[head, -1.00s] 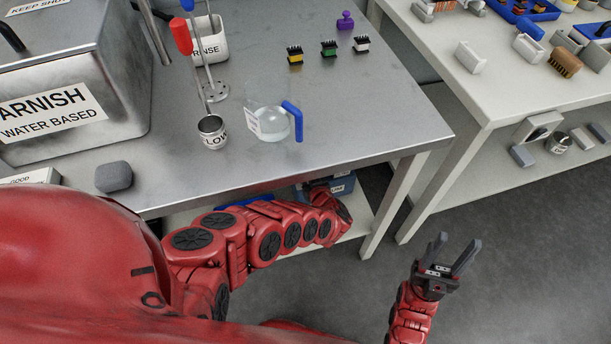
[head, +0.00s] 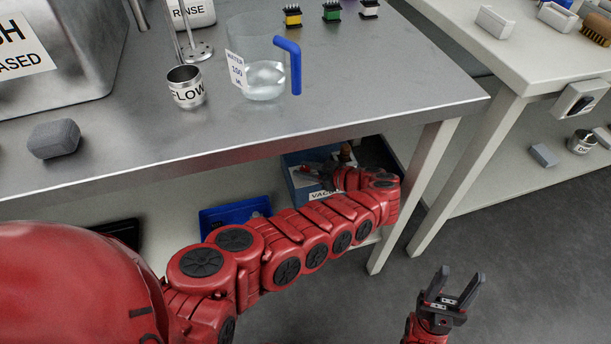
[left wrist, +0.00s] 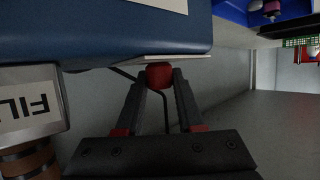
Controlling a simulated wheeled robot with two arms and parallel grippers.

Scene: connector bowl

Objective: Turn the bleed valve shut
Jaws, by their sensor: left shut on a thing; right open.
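In the left wrist view a round red knob (left wrist: 159,75), which I take to be the bleed valve's, sits at the lower edge of a blue housing (left wrist: 100,30). My left gripper (left wrist: 160,84) is shut on this knob, with a dark finger on each side. In the head view the blue box (head: 308,190), its label partly covered, stands on the shelf under the steel table. My left gripper (head: 322,172) is there at the box, small and partly hidden by my own wrist. My right gripper (head: 459,288) is open and empty above the floor at the lower right.
The steel table's front edge (head: 250,147) runs above my left arm. A table leg (head: 420,185) stands right of it. A blue tray (head: 232,215) lies on the lower shelf.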

